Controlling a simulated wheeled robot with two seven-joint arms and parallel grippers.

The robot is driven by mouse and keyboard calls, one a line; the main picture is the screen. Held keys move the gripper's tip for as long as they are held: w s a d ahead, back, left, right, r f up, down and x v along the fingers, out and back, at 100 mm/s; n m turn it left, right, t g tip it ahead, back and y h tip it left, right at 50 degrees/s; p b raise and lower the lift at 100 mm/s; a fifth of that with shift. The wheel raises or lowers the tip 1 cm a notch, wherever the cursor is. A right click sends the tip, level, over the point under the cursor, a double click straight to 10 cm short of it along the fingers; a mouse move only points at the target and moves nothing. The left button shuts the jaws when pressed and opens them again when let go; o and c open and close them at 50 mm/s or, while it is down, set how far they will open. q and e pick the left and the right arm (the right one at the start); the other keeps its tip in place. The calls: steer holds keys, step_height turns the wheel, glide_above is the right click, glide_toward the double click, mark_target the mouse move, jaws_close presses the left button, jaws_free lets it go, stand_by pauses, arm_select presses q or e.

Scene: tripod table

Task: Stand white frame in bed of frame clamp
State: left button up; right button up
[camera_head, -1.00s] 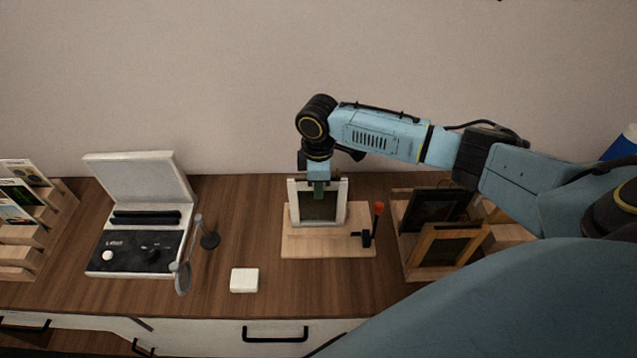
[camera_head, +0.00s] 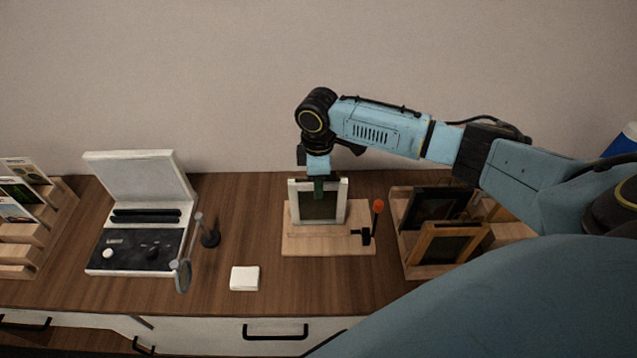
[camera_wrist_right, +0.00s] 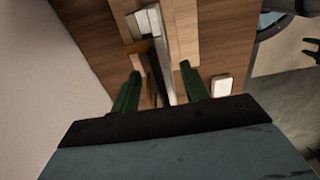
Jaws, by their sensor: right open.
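The white frame (camera_head: 343,204) stands close to upright on the wooden frame clamp (camera_head: 300,243), toward its back. The clamp has a black lever with an orange-red knob (camera_head: 378,206) at its right. My right gripper (camera_head: 319,188) is at the frame's top edge. In the right wrist view its green fingers (camera_wrist_right: 160,88) are apart, one on each side of the frame (camera_wrist_right: 152,28), with gaps visible. The frame's foot and its seat in the bed are too small to make out. My left gripper is not in view.
A wooden rack (camera_head: 412,270) with dark and wooden frames stands right of the clamp. Left are a white block (camera_head: 244,278), a magnifier stand (camera_head: 209,238), an open white case (camera_head: 140,180) and a card rack (camera_head: 45,225). Bare tabletop lies between block and clamp.

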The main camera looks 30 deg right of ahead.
step_height(320, 180, up, 11)
stand_by(0.3)
